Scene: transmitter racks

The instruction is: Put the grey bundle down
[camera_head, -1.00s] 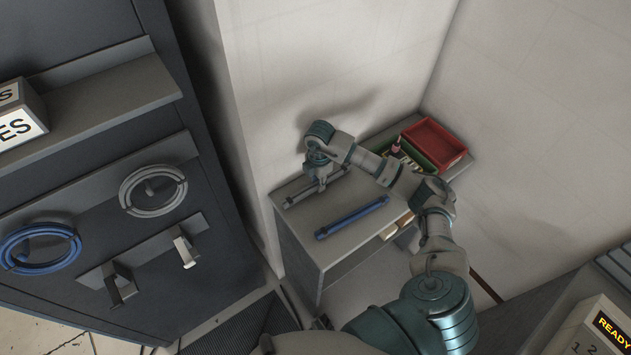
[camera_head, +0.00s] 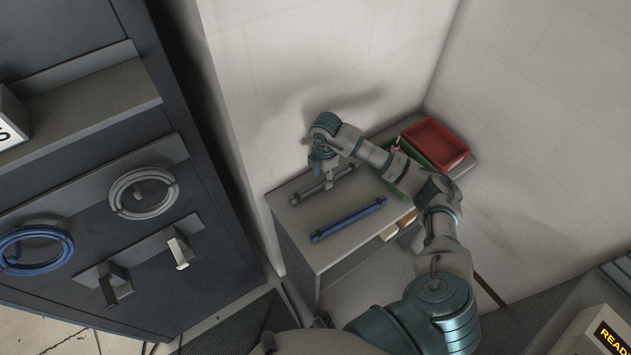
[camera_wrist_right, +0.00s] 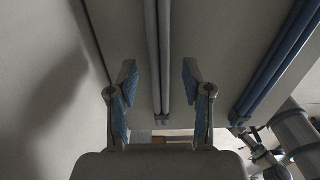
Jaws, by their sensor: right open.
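The grey bundle (camera_head: 305,193) lies on the top of the low bench (camera_head: 330,241), towards the back wall. My right gripper (camera_head: 328,181) is over its middle and hides part of it in the head view. In the right wrist view the fingers (camera_wrist_right: 160,76) are apart, and the grey bundle (camera_wrist_right: 158,45) runs between them without being gripped. My left gripper is in neither view.
A blue bundle (camera_head: 348,219) lies on the bench in front of the grey one. A red tray (camera_head: 433,142) and a green tray (camera_head: 420,183) stand at the right end. A dark rack with a grey coil (camera_head: 143,194) and a blue coil (camera_head: 35,250) is at left.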

